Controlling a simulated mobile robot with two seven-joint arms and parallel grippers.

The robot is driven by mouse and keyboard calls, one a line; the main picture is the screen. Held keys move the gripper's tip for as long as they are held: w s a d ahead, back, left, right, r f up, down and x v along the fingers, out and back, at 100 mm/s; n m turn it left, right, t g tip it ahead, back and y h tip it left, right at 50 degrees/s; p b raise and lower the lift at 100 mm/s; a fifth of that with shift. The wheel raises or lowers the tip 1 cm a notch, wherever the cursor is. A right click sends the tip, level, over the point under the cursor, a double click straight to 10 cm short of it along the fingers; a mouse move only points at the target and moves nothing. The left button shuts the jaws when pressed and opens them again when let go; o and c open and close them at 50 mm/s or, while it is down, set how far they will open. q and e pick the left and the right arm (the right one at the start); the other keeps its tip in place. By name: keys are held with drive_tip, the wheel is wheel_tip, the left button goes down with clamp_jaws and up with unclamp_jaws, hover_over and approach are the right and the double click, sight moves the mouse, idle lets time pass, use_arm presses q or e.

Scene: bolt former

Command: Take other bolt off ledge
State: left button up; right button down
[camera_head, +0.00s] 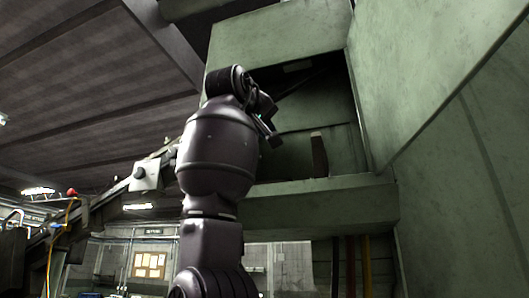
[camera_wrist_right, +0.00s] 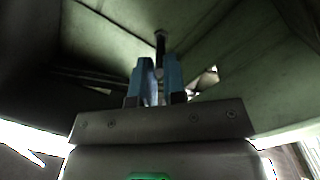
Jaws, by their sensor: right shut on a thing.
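My right gripper (camera_wrist_right: 160,65) has blue fingers shut on a dark bolt (camera_wrist_right: 160,42), which stands up between the fingertips in the wrist view. In the head view my right arm rises through the middle, and the gripper (camera_head: 268,128) is at the mouth of the green machine's recess, above the ledge (camera_head: 315,184). It is small and dark there, and the bolt cannot be made out. An upright brown piece (camera_head: 319,155) stands on the ledge to the right of the gripper, apart from it; I cannot tell what it is. My left gripper is not in view.
A large green wall panel (camera_head: 440,80) closes off the recess on the right. A green panel (camera_head: 280,38) hangs above it. A sloping rail (camera_head: 110,190) runs in from the left. Red and yellow pipes (camera_head: 358,265) stand below the ledge.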

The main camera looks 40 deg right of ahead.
wheel_tip(320, 180, up, 9)
idle(0.5)
